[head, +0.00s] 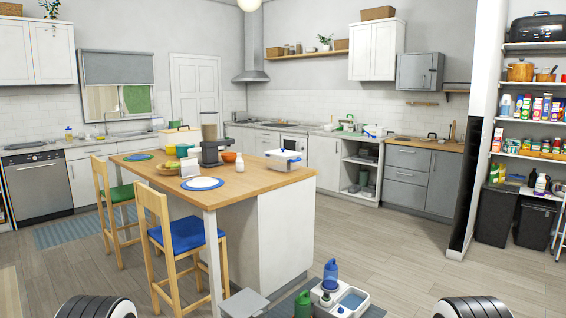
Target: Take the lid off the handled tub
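I cannot tell for sure which thing is the handled tub. A white box-like container (283,159) with a grey-blue top stands on the right end of the wooden island. On the floor at the bottom edge is a container with a flat grey top (245,303), cut off by the frame. A cream pot-like container (180,136) with a wooden-coloured top stands at the far side of the island. Neither of my grippers is in view.
The island (255,184) also holds bowls, plates and a coffee machine (212,148). Two stools (182,235) stand at its near left side. A tray with blue bottles (345,300) and a green bottle (303,304) are on the floor. The floor (400,245) at right is clear.

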